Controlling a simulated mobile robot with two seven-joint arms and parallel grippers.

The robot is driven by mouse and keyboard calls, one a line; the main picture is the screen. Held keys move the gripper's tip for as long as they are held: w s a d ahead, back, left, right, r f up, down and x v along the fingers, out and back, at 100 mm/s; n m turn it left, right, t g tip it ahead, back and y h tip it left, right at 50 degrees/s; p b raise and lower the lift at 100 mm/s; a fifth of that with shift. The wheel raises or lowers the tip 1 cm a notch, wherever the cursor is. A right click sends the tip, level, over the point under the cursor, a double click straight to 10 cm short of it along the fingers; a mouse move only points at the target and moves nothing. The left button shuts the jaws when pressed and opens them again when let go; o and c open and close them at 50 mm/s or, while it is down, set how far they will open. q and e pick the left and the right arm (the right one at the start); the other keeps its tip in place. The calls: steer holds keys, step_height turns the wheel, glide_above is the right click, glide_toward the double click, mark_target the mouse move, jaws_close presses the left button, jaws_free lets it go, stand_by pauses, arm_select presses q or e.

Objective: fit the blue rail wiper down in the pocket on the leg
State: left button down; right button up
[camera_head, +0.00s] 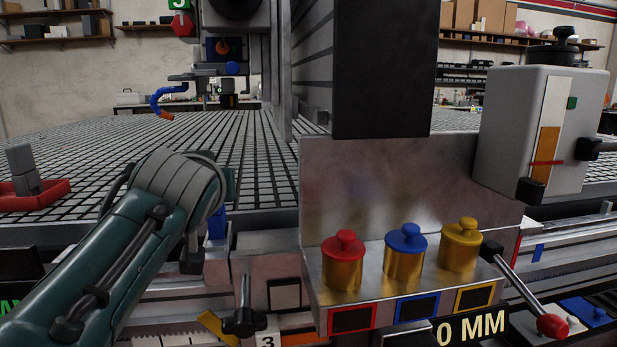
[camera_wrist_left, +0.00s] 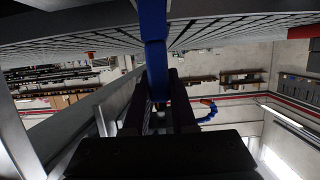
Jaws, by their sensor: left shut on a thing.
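The blue rail wiper (camera_wrist_left: 155,65) is a long blue piece that stands between the two dark fingers of my left gripper (camera_wrist_left: 159,98) in the left wrist view. The gripper is shut on it. In the head view my left arm comes in from the left and its wrist hides most of the gripper. A small blue patch of the wiper (camera_head: 215,226) shows just right of the wrist, beside the metal leg (camera_head: 265,265) at the table's front. I cannot make out the pocket clearly, nor whether the wiper touches the leg. My right gripper is not in view.
Red (camera_head: 343,262), blue (camera_head: 405,253) and yellow (camera_head: 461,246) knobbed brass plungers stand on a metal ledge to the right. A red-tipped lever (camera_head: 550,324) juts out there. A black clamp handle (camera_head: 243,320) stands below the leg. A red tray (camera_head: 50,192) sits at far left.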

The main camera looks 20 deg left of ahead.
mark_target(214, 218)
arm_select(q)
steer(key=shift+f+b, duration=2.4)
steer(key=shift+f, duration=0.45)
steer(key=c, duration=0.7)
jaws_free()
steer(key=shift+o, duration=0.2)
steer(key=shift+r, duration=0.15)
